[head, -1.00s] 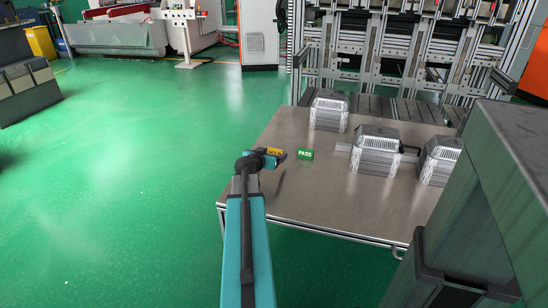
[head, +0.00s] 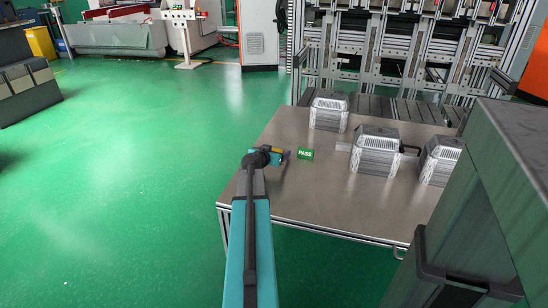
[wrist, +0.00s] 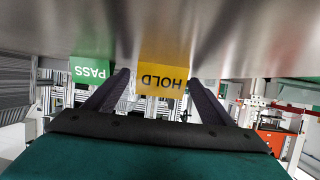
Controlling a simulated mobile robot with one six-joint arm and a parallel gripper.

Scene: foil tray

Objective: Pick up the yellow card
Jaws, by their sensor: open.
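The yellow card (wrist: 163,66), marked HOLD, stands at the table surface and looks upside down in the wrist view. It lies between the two fingers of my gripper (wrist: 158,80), which are spread with visible room on both sides of the card. The rest of the card is hidden there by the gripper.
A green PASS card (head: 305,154) stands just right of my gripper; it also shows left of the fingers in the wrist view (wrist: 90,71). The table's front middle is clear.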

